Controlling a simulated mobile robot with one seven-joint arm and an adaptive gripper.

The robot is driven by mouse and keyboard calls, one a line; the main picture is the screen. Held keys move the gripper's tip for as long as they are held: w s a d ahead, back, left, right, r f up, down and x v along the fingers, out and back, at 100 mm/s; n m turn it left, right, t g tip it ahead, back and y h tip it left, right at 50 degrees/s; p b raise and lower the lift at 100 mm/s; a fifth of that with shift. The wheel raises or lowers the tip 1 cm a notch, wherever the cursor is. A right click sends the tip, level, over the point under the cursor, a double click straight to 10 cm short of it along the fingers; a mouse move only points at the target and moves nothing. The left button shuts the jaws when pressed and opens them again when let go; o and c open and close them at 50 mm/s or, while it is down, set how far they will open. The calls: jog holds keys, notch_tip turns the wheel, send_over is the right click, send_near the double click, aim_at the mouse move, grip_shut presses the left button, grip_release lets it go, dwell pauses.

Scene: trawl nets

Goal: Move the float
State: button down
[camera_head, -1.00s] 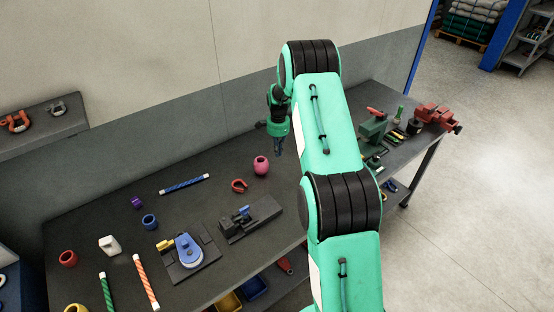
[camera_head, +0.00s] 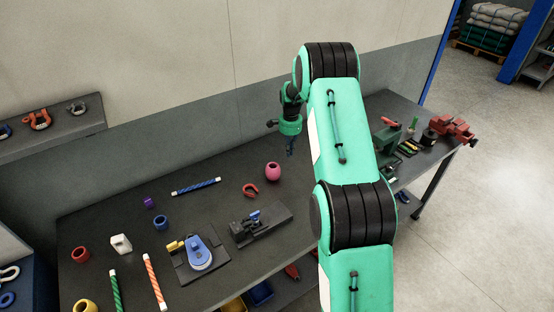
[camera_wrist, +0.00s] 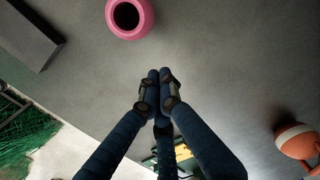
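A round pink float with a dark hole (camera_head: 273,171) stands on the dark workbench (camera_head: 222,168), and it is at the top of the wrist view (camera_wrist: 142,30). My gripper (camera_head: 291,151) hangs above the bench just right of and beyond the pink float. In the wrist view my gripper's fingertips (camera_wrist: 159,76) are together with nothing visible between them, apart from the pink float. An orange ball with a white band (camera_wrist: 296,138) is at the right edge of the wrist view; I cannot pick it out in the head view. Which float is meant is unclear.
A blue-topped device (camera_head: 200,252) is further left. A red vise (camera_head: 452,129) and tools are at the right end. The wall runs behind the bench.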

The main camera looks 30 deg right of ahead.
aim_at(272, 169)
jog(key=w+a+n+p, duration=0.4)
jog(key=w+a+n, duration=0.2)
jog(key=w+n, duration=0.4)
jog(key=n, duration=0.4)
jog(key=shift+w+r+p, duration=0.25)
jog(key=shift+r+p, duration=0.05)
jog(key=shift+r, duration=0.05)
jog(key=shift+a+f, duration=0.1)
notch_tip(272, 169, down, 10)
jog(key=shift+s+r+p, duration=0.1)
jog(key=shift+p, duration=0.3)
jog(key=shift+s+a+r, duration=0.1)
jog(key=shift+s+a, duration=0.05)
jog(key=shift+s, duration=0.45)
jog(key=shift+s+a, duration=0.15)
jog(key=shift+s, duration=0.45)
jog(key=shift+s+a+p, duration=0.2)
jog(key=shift+s+p, duration=0.1)
jog(key=shift+s, duration=0.35)
jog(key=shift+s+a+b, duration=0.15)
jog(key=shift+s+a, duration=0.05)
jog(key=shift+s, duration=0.45)
jog(key=shift+s+a+b, duration=0.15)
jog(key=shift+s, duration=0.5)
